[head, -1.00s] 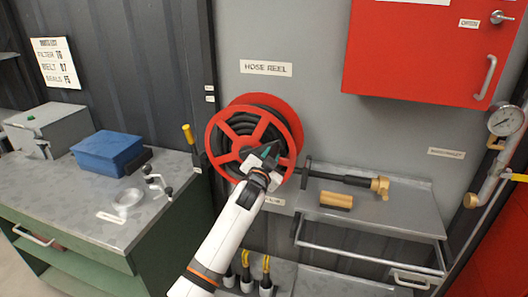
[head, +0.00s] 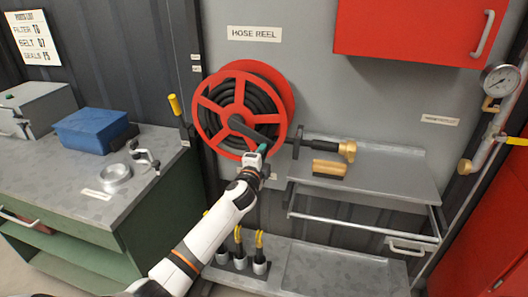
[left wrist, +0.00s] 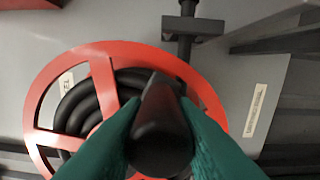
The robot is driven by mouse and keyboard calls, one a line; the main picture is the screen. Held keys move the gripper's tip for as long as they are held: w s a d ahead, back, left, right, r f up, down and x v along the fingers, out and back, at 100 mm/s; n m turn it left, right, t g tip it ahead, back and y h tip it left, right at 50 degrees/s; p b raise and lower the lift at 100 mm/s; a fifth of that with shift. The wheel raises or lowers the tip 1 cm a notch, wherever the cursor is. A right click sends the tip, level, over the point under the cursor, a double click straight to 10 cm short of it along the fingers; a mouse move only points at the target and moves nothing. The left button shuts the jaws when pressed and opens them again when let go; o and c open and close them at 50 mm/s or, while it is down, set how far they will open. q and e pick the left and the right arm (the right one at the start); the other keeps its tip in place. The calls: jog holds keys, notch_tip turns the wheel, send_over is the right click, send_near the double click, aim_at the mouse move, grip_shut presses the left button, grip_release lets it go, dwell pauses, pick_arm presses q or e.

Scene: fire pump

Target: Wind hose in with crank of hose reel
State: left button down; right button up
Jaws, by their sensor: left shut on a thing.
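The hose reel (head: 213,109) is a red spoked wheel on the grey wall, with black hose (head: 263,104) coiled inside. Its dark crank (head: 248,131) points down and right from the hub. My left gripper (head: 260,152) is at the crank's outer end; in the left wrist view its green fingers (left wrist: 160,130) close around the dark crank handle (left wrist: 160,125). The hose's free end runs right through a dark guide (head: 297,142) to a brass nozzle (head: 347,150), a short way from the guide. My right gripper is not in view.
A metal shelf (head: 390,180) with a tan block (head: 328,168) lies right of the reel, below the nozzle. A workbench (head: 70,190) with a blue box (head: 95,130) stands left. A red cabinet (head: 400,30) hangs upper right.

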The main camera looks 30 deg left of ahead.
pick_arm(q)
jog(key=shift+s+a+f+m+b, duration=0.15)
jog(key=shift+a+f+m+b, duration=0.25)
jog(key=shift+f+m, duration=0.4)
jog(key=shift+s+a+f+m+b, duration=0.1)
jog(key=shift+a+f+m+b, duration=0.1)
jog(key=shift+a+f+m, duration=0.4)
jog(key=shift+d+f, duration=0.1)
jog(key=shift+d, duration=0.05)
jog(key=c, duration=1.2)
grip_release()
jog(key=shift+o, duration=0.2)
jog(key=b+v, duration=0.1)
jog(key=v, duration=1.1)
